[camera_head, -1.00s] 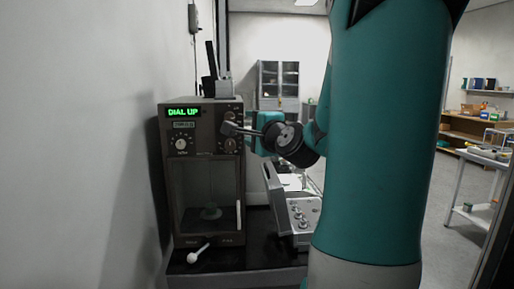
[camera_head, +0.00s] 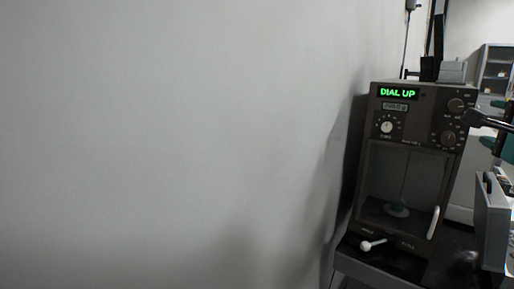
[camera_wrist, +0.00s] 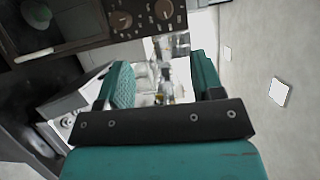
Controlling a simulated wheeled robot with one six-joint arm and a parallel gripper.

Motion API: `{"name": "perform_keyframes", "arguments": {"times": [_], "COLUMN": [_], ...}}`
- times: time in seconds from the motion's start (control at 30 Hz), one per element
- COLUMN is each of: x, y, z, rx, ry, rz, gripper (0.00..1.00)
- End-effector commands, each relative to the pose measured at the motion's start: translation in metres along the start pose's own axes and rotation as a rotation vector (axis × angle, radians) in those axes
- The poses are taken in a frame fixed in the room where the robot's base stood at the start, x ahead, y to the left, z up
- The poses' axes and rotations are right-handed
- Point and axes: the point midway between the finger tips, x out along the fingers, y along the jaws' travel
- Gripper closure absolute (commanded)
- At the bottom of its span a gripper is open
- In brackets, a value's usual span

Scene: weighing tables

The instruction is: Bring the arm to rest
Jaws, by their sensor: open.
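My gripper (camera_wrist: 162,72) shows in the wrist view with its two teal fingers apart and nothing between them. In the head view only a dark and teal part of my arm shows at the right edge, in front of the right side of the weighing instrument (camera_head: 410,160). The instrument is a dark cabinet with a green "DIAL UP" display, knobs and a glass-fronted chamber. Inside the chamber is a pan (camera_head: 397,208). In the wrist view the knobbed front of the instrument (camera_wrist: 140,22) is at the top left, beyond the fingers.
A white-knobbed lever (camera_head: 372,245) sticks out at the instrument's base, above the dark table (camera_head: 385,268). A grey device (camera_head: 490,225) stands at the right edge. A pale wall fills the left. A cabinet (camera_head: 495,70) stands behind at the right.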

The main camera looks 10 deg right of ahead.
Motion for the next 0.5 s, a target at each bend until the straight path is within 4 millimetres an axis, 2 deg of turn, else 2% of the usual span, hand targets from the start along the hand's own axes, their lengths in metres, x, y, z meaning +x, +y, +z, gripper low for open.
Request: {"name": "perform_keyframes", "arguments": {"times": [0.07, 0.13, 0.27, 0.3, 0.37, 0.4, 0.47, 0.5], "x": [0.003, 0.004, -0.014, -0.026, -0.050, -0.068, -0.098, -0.120], "y": [0.008, 0.021, 0.059, 0.072, 0.090, 0.101, 0.117, 0.127], "z": [0.022, 0.056, 0.144, 0.171, 0.206, 0.226, 0.251, 0.265], "rx": [-0.044, -0.122, -0.368, -0.459, -0.598, -0.692, -0.836, -0.932], "ry": [-0.068, -0.179, -0.500, -0.613, -0.785, -0.901, -1.078, -1.197], "rz": [0.042, 0.106, 0.251, 0.288, 0.332, 0.352, 0.370, 0.374], "gripper": [0.39, 0.39, 0.39, 0.39, 0.39, 0.39, 0.39, 0.39]}}
